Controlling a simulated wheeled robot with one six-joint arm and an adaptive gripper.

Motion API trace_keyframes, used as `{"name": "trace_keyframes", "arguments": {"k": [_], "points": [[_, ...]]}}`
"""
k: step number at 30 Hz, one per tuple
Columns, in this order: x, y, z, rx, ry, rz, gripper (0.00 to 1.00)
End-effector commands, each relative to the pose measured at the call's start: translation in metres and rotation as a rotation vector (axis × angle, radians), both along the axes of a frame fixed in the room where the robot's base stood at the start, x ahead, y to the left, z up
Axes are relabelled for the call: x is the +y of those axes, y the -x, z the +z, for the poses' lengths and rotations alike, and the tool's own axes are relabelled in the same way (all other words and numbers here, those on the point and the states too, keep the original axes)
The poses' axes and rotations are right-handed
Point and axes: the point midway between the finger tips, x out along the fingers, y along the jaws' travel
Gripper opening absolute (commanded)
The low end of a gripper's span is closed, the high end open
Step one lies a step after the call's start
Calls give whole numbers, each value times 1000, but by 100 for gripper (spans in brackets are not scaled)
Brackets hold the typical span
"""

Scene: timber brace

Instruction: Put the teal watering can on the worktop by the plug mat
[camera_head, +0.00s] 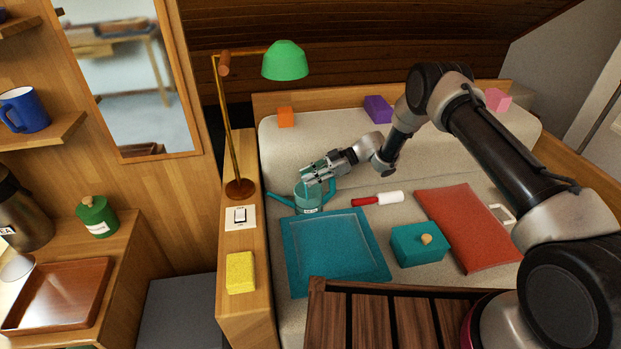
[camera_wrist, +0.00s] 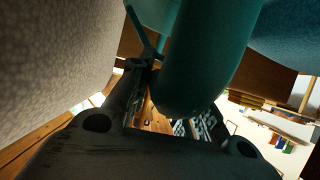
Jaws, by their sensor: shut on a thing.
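The teal watering can (camera_head: 308,198) is on the grey cushioned seat, just behind the teal mat, with its spout pointing left. My gripper (camera_head: 318,176) is at the upper part of the can, shut on it. In the wrist view the teal can (camera_wrist: 205,60) fills the upper middle, close to the fingers (camera_wrist: 150,85); which part is held is partly hidden. I cannot tell whether the can touches the seat. A pale mat (camera_head: 240,218) with a small plug-like plate lies on the narrow wooden worktop (camera_head: 248,262) left of the seat.
A brass lamp (camera_head: 238,188) with a green shade (camera_head: 285,61) stands behind the pale mat, and a yellow sponge (camera_head: 240,272) lies in front. On the seat are a teal cushion (camera_head: 335,252), teal box (camera_head: 420,245), red cushion (camera_head: 465,228) and red-white marker (camera_head: 378,198).

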Motion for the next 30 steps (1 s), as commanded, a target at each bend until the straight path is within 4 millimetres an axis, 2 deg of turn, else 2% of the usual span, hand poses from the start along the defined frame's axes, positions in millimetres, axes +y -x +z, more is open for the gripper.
{"name": "trace_keyframes", "arguments": {"k": [2, 12, 13, 16, 27, 30], "points": [[0, 0, -7, -1, -1, 0, 0], [0, 0, -10, 0, -1, 0, 0], [0, 0, -10, 0, 0, 0, 24], [0, 0, -10, 0, 0, -1, 41], [0, 0, -5, -1, 0, -1, 41], [-12, -5, 0, -2, -1, -5, 41]]}}
